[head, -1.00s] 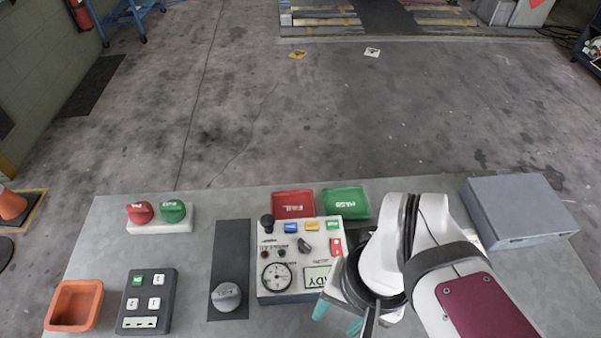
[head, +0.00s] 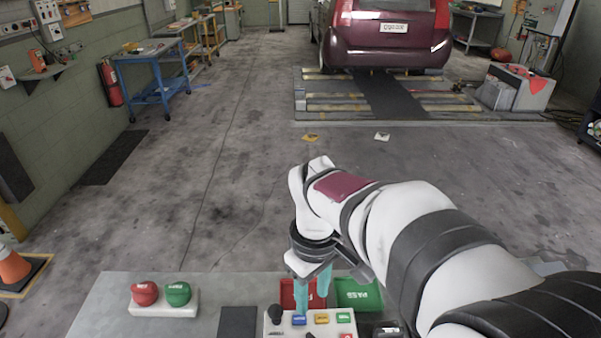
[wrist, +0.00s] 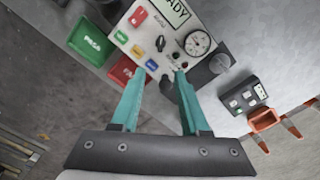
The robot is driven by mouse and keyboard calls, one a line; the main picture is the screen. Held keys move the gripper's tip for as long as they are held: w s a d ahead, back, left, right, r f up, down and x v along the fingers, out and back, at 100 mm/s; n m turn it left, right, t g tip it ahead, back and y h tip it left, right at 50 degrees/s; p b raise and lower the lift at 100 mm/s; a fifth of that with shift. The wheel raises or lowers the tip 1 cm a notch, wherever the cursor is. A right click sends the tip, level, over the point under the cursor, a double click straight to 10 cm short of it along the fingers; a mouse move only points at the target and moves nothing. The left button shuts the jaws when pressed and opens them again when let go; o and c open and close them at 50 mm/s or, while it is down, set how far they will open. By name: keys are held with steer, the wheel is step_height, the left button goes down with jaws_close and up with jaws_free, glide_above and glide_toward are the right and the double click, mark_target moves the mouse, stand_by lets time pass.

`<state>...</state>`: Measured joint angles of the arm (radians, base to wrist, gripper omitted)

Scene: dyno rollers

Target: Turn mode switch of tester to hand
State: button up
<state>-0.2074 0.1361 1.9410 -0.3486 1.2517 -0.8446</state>
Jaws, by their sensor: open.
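The tester (wrist: 175,37) is a pale panel with a READY display, a round gauge, coloured buttons and a black rotary knob (wrist: 160,43), which looks like the mode switch; its label is too small to read. In the head view only the back strip of the tester (head: 290,329) shows, at the bottom edge. My gripper (wrist: 161,74) is open and empty, its teal fingers apart over the tester's back edge, short of the rotary knob. In the head view my gripper (head: 310,298) points down there, before the trays. A black upright knob (wrist: 167,86) shows between the fingers.
A red tray (wrist: 122,70) and a green tray (wrist: 91,41) lie beside the tester. Red (head: 145,293) and green (head: 178,293) push-buttons stand at the table's left.

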mark_target(311, 336)
step_height(311, 336, down, 14)
steer(key=shift+f, duration=0.1)
jaws_close()
stand_by(0.3)
